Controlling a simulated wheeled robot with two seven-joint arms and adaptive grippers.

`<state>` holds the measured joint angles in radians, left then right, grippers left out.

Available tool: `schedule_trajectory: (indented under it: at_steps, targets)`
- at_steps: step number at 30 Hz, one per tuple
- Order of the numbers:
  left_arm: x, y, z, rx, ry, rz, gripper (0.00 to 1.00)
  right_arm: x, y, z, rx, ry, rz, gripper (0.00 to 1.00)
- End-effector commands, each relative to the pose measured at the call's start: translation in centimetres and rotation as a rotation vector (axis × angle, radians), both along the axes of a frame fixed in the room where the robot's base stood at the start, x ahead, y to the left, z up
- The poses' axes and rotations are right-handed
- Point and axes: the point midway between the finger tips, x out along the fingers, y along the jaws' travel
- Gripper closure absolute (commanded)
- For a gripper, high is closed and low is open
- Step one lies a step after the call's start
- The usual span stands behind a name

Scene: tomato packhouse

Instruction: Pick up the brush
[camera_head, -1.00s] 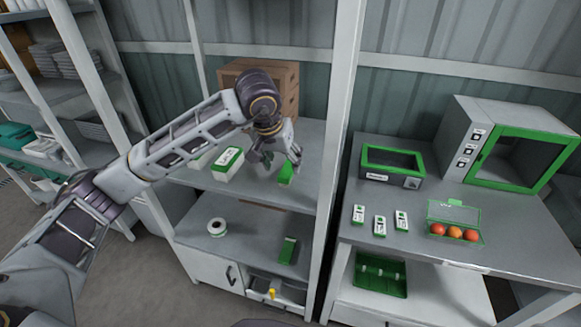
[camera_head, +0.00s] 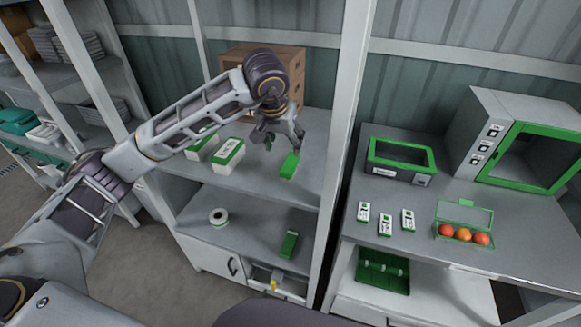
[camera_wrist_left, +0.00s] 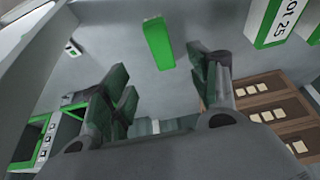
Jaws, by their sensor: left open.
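A narrow green block (camera_head: 290,166), which looks like the brush, lies on the upper shelf near its right post. In the left wrist view the green block (camera_wrist_left: 158,43) lies ahead of the fingers, its long flat face showing; any bristles are hidden. My left gripper (camera_head: 283,138) is above and behind the block in the head view, apart from it. Its two fingers stand wide apart with nothing between them, as the left wrist view (camera_wrist_left: 162,85) shows. My right gripper is not in view.
White-and-green boxes (camera_head: 228,156) stand left of the block. Brown wooden crates (camera_head: 290,65) stand behind. A tape roll (camera_head: 218,217) and another green item (camera_head: 289,243) lie on the lower shelf. A white shelf post (camera_head: 345,120) rises close on the right.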

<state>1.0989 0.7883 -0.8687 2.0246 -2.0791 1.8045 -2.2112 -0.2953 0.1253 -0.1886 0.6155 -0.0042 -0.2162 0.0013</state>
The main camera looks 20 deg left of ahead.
Motion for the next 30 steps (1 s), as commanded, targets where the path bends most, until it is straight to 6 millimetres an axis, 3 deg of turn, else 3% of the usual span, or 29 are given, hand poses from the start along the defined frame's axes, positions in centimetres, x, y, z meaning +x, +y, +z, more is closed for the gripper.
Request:
schedule_trajectory:
  at_steps: [17,22,30]
  targets:
    - [2.6,-0.1,-6.1,0.000,0.003,0.001,0.39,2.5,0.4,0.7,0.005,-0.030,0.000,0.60]
    - [3.1,-0.1,-7.3,0.000,0.001,0.000,0.39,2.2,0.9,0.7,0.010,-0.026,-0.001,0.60]
    - [3.2,-0.1,-7.5,0.000,0.000,0.000,0.39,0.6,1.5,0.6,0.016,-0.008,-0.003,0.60]
